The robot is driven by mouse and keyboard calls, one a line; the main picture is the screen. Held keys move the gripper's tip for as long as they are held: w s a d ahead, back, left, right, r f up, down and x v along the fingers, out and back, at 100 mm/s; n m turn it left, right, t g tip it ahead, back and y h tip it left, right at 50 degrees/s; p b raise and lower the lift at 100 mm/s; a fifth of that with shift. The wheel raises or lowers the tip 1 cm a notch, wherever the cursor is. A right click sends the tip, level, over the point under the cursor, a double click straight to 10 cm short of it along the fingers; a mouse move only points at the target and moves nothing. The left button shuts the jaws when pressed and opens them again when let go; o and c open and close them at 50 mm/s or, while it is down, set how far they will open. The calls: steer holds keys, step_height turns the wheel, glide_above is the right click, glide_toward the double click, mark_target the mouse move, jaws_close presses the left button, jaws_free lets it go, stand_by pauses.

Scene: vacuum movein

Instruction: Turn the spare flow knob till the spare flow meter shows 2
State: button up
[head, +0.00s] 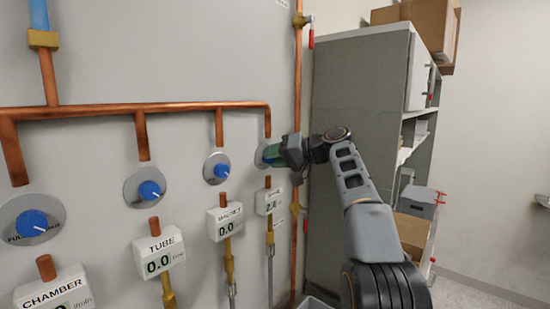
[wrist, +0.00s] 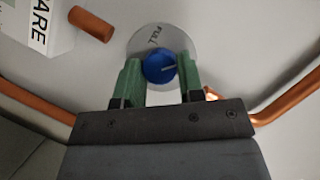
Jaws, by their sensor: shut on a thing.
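The spare flow knob (wrist: 159,68) is blue with a white pointer line, on a round grey dial plate (wrist: 172,38) marked FULL. My gripper (wrist: 159,76) has its green fingers on both sides of the knob and is shut on it. In the head view my gripper (head: 271,153) reaches the rightmost dial and hides most of that knob. The spare flow meter (head: 268,203) is a white box below it; its small reading looks like 2.4, the last digit unsure. In the wrist view the meter (wrist: 42,25) shows only the letters ARE.
Other blue knobs sit left: magnet (head: 221,171), tube (head: 149,191) and chamber (head: 31,223). The tube meter (head: 158,258) and magnet meter (head: 226,222) read 0.0. A copper pipe (head: 297,90) runs vertically right of the spare dial. A grey cabinet (head: 350,100) stands beside my arm.

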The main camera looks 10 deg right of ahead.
steer(key=o, duration=0.9)
steer(key=v, duration=1.3)
steer(key=shift+s+d, duration=0.2)
steer(key=shift+d, duration=0.2)
